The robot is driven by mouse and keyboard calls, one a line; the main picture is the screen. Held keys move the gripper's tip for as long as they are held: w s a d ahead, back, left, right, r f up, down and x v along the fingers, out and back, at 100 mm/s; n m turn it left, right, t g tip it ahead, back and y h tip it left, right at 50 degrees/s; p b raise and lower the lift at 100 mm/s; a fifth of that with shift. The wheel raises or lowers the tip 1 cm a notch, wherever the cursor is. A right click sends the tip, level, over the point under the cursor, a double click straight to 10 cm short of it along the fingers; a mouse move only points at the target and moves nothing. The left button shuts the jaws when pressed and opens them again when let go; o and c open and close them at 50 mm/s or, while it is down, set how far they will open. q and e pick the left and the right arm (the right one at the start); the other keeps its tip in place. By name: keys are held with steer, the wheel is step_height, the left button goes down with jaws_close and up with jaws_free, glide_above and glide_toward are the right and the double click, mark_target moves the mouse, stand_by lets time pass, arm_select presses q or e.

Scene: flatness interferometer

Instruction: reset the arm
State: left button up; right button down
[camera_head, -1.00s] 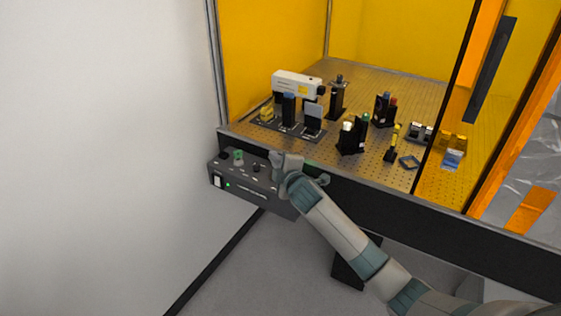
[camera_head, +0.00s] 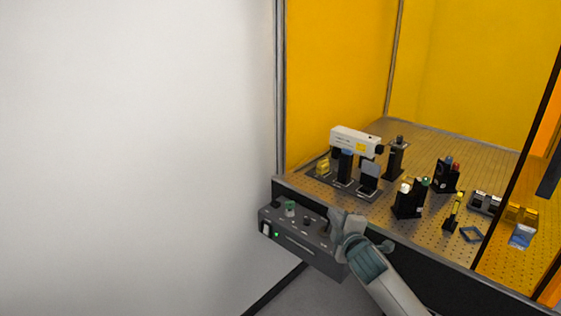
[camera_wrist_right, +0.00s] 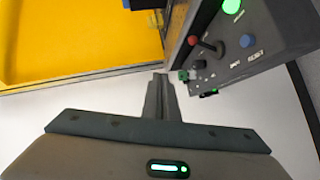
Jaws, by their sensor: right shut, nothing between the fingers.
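A dark grey control box (camera_head: 300,248) hangs on the front edge of the optical table in the head view. In the right wrist view the control box (camera_wrist_right: 285,30) shows a blue button (camera_wrist_right: 247,41) with a label reading RESET, a lever with a red ball (camera_wrist_right: 192,40) and a green lit button (camera_wrist_right: 231,7). My right gripper (camera_head: 332,218) is at the right end of the box, hiding part of its top. In the wrist view its fingers (camera_wrist_right: 160,80) are together and empty, apart from the controls. My left gripper is out of view.
The perforated optical table (camera_head: 440,160) carries a white laser housing (camera_head: 354,140) and several mounted optics. Yellow panels (camera_head: 335,80) enclose it. A plain white wall (camera_head: 130,150) stands at the left.

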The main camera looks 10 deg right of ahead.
steer(key=s+a+f+m+g, duration=0.2)
steer(key=s+f+m+g, duration=0.1)
steer(key=s+f, duration=0.65)
steer(key=s+a+f+m+g, duration=0.3)
steer(key=s+f, duration=0.4)
steer(key=s, duration=0.6)
steer(key=s+f+m+g, duration=0.3)
steer(key=s+m, duration=0.1)
steer(key=s, duration=1)
steer(key=s+f+m+g, duration=0.3)
steer(key=s, duration=1.2)
step_height(320, 180, down, 29)
steer(key=a+g+b, duration=0.1)
steer(key=b, duration=0.2)
steer(key=s+d+f+g+b, duration=0.1)
steer(key=s+d+f+b, duration=0.1)
steer(key=s+f, duration=1.6)
step_height(320, 180, down, 4)
steer(key=shift+s+d+r+g, duration=0.2)
steer(key=shift+s+d+g, duration=0.1)
steer(key=shift+d, duration=0.3)
